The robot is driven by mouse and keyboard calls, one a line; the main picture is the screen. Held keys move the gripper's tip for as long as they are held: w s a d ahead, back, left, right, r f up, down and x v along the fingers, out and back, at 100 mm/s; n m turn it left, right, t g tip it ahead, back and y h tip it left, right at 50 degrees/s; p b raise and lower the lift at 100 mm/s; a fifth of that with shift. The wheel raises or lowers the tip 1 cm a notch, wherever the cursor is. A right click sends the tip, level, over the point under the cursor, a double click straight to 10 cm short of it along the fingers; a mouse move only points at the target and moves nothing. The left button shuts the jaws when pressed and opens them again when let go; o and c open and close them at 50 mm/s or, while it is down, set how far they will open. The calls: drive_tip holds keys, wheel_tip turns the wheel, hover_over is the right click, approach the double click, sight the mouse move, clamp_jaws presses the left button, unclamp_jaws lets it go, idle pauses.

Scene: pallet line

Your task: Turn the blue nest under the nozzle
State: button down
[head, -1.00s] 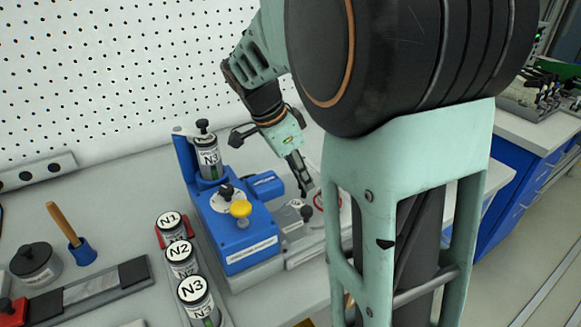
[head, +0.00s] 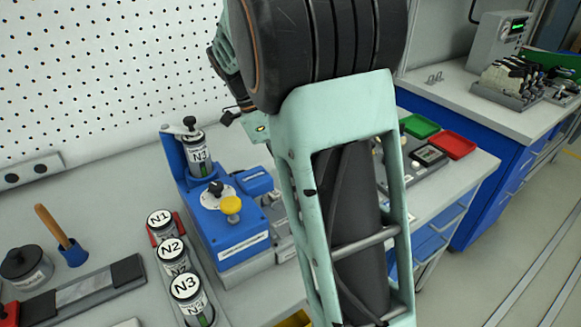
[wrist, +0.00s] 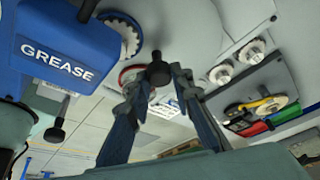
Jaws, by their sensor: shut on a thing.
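In the wrist view, my gripper (wrist: 160,78) is shut on a black knob (wrist: 158,71) with a rounded end. A red-rimmed round seat (wrist: 132,70) shows just behind the knob. I cannot make out a blue nest or the nozzle tip. In the head view, the blue machine (head: 232,228) stands on the bench with a canister marked N3 (head: 198,155) on it. My arm hides my gripper and the seats there.
Canisters N1 (head: 160,223), N2 (head: 172,255) and N3 (head: 187,290) stand in a row left of the machine. Green (head: 420,126) and red (head: 455,145) trays lie on the bench at right. A wooden-handled tool (head: 55,228) stands at left.

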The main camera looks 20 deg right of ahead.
drive_tip(key=shift+m, duration=0.6)
drive_tip(key=shift+m+g+p, duration=0.35)
drive_tip(key=shift+m+g, duration=0.05)
drive_tip(key=shift+m, duration=0.1)
drive_tip(key=c, duration=1.7)
unclamp_jaws()
drive_tip(key=v, duration=1.2)
drive_tip(key=shift+d, duration=0.15)
